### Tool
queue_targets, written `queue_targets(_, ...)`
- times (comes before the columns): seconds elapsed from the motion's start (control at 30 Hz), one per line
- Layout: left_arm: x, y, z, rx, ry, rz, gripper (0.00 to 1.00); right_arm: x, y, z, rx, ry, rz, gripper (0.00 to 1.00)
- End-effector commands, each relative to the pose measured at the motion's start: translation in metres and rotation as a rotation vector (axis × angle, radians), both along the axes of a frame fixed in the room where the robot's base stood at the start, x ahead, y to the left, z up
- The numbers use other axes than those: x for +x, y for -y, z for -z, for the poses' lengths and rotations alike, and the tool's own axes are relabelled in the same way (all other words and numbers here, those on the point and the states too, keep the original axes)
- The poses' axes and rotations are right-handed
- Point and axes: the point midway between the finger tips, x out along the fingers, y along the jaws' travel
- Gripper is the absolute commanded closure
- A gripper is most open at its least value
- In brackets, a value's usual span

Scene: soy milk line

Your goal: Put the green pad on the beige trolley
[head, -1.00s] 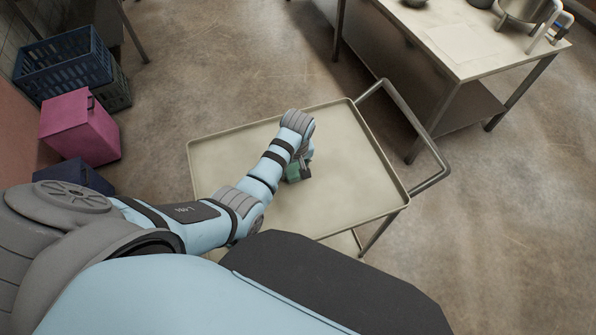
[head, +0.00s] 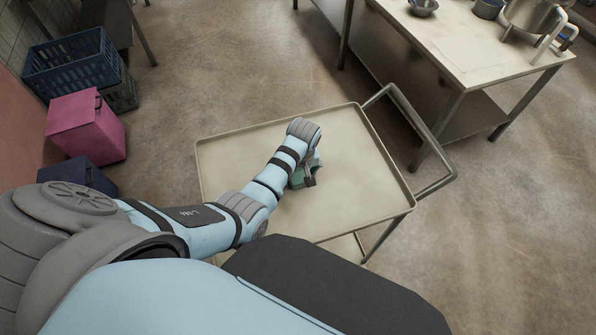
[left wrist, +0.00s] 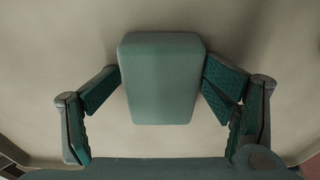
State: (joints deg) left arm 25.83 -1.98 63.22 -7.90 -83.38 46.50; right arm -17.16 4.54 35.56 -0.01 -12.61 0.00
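The green pad (left wrist: 160,80) is a flat, rounded block in the middle of the left wrist view. It also shows in the head view (head: 298,180), partly hidden by my left wrist. My left gripper (left wrist: 162,75) has its fingertips against both sides of the pad and is shut on it. The gripper (head: 306,178) is over the middle of the beige trolley (head: 345,205). The trolley's top fills the background of the wrist view. I cannot tell whether the pad touches the tray. My right gripper is not in view.
The trolley has a raised rim and a push handle (head: 437,182) on its right. A steel table (head: 470,65) with pots stands at the top right. A blue crate (head: 70,65) and a pink box (head: 88,128) stand at the left. The rest of the trolley top is clear.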

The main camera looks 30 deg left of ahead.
Motion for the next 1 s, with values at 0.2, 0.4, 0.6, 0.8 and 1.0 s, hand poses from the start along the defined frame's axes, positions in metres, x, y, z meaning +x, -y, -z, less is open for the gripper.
queue_targets(0.2,0.000,-0.001,0.000,0.001,0.001,0.000,0.31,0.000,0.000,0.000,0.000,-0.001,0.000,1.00)
queue_targets(0.4,0.001,-0.001,-0.001,0.002,0.002,0.000,0.31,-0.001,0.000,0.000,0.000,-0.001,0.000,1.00)
queue_targets(0.6,0.001,-0.001,-0.011,0.003,0.006,-0.001,0.31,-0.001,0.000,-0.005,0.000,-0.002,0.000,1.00)
queue_targets(0.8,-0.002,0.003,-0.054,0.003,0.009,0.000,0.31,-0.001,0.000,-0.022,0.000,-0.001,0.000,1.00)
queue_targets(1.0,-0.007,0.009,-0.110,0.003,0.009,0.000,0.31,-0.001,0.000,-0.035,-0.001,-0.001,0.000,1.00)
